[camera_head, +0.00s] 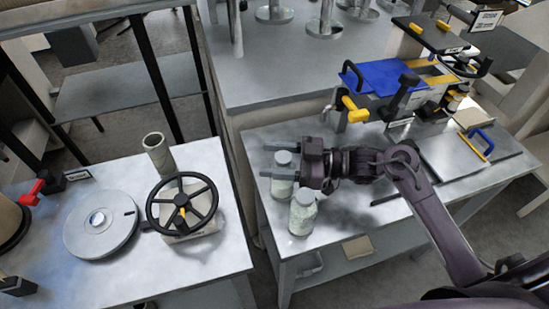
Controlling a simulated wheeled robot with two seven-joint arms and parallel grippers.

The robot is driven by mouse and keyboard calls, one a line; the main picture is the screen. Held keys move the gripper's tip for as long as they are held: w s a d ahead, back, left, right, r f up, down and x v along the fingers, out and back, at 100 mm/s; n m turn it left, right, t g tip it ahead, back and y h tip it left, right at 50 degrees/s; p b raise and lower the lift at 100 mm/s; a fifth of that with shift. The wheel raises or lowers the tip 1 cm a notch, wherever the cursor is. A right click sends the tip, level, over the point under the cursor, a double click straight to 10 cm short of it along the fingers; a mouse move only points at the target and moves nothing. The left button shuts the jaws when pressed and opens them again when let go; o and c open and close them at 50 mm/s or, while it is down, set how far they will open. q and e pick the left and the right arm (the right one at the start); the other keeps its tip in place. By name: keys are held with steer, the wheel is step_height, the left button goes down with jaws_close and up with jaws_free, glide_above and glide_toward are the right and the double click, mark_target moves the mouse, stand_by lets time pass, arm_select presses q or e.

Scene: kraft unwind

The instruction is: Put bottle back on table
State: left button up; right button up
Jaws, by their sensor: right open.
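Two clear bottles with grey lids stand upright at the left end of the right-hand metal table (374,222). The rear bottle (282,186) is between the fingers of my right gripper (275,160), which is open around its upper part. Whether a finger touches it I cannot tell. The front bottle (302,214) stands just below and to the right, close beside the gripper's body. Both bottles appear to rest on the tabletop. My left gripper is out of view.
A blue-topped machine with yellow handles (385,78) stands behind my right arm. A flat plate with a blue handle (470,150) lies to the right. A separate table at left holds a black handwheel (182,208) and round disc (100,222). A gap separates the tables.

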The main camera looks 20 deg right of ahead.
steer(key=b+v, duration=0.2)
steer(key=v, duration=1)
